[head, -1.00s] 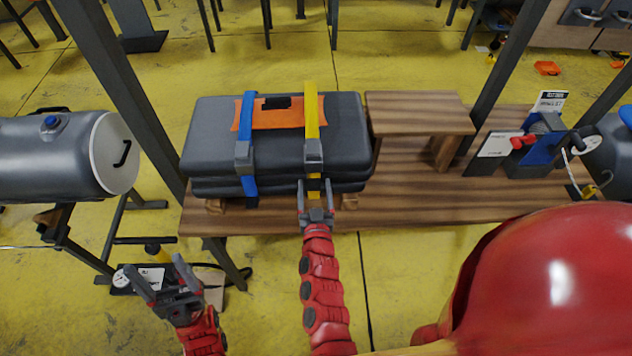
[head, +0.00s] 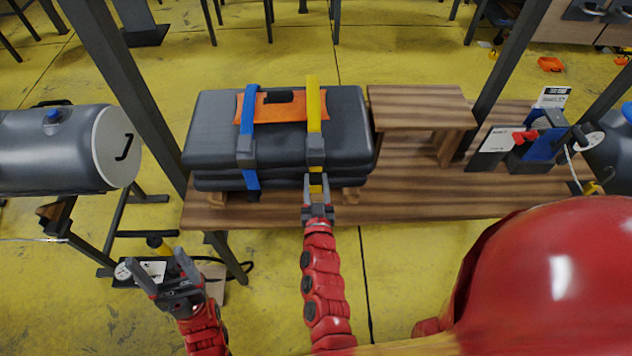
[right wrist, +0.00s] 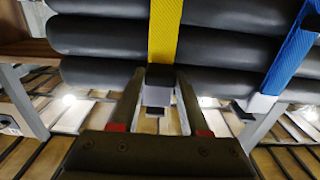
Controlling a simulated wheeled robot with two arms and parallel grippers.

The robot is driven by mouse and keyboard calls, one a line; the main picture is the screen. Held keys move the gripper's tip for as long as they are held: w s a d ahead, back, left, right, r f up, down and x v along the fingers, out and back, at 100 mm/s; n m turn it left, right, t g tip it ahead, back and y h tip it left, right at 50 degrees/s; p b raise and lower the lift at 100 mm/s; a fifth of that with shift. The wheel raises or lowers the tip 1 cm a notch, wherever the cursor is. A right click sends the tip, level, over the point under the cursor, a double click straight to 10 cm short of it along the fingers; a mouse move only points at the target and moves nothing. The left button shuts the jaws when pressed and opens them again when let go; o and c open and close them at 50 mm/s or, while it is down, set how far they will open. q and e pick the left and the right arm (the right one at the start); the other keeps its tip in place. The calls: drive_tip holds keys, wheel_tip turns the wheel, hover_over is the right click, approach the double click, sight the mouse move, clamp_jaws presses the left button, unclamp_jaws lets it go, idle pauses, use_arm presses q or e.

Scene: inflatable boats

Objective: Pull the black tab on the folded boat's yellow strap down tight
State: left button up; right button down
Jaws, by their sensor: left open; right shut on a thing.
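The folded grey boat (head: 345,130) lies on the wooden bench with a yellow strap (head: 313,105) running over it. A grey buckle (head: 315,152) sits on the strap at the boat's front edge. Below it, a short yellow length hangs to the black tab (head: 316,189), which is small here. My right gripper (head: 316,186) is shut on the tab, below the buckle. In the right wrist view, the black tab (right wrist: 159,74) is between the fingers, with the yellow strap (right wrist: 165,30) above. My left gripper (head: 165,278) is open and empty, low on the left, apart from the boat.
A blue strap (head: 250,105) with its own buckle crosses the boat to the left. An orange patch (head: 285,107) lies between the straps. The bench (head: 400,205) has a raised wooden block (head: 420,108) to the right.

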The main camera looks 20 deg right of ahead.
idle(0.8)
wheel_tip(320, 180, down, 8)
drive_tip(key=b, duration=0.6)
drive_tip(key=shift+f+b, duration=0.15)
drive_tip(key=shift+b, duration=0.2)
drive_tip(key=shift+c, duration=2)
unclamp_jaws()
drive_tip(key=shift+s, duration=0.15)
